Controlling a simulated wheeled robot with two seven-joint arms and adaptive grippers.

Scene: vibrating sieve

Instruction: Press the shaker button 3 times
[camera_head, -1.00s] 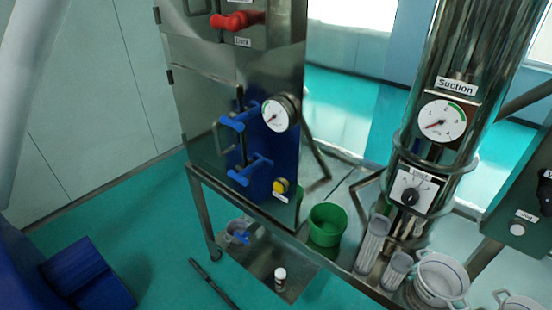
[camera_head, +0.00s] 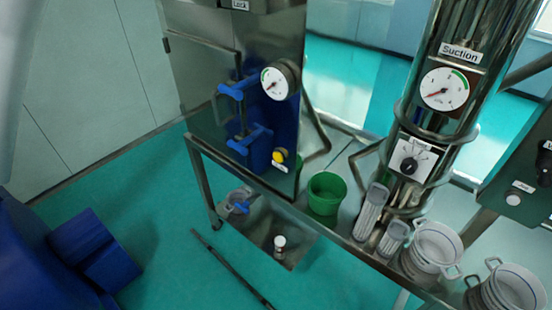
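A yellow round button (camera_head: 279,155) sits low on the blue front of the steel cabinet, with a small label under it that I cannot read. A pale round button (camera_head: 513,199) sits on the dark control panel (camera_head: 528,170) at the right edge. The label above it is too small to read, so I cannot tell which one is the shaker button. Nothing touches either button. Neither of my grippers is in view.
The steel cabinet has blue clamp handles (camera_head: 240,88) and a gauge (camera_head: 280,81). A "Suction" column (camera_head: 459,53) with a dial stands to the right. A green bucket (camera_head: 325,194), clear cylinders (camera_head: 372,211) and white sieves (camera_head: 434,249) crowd the bench.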

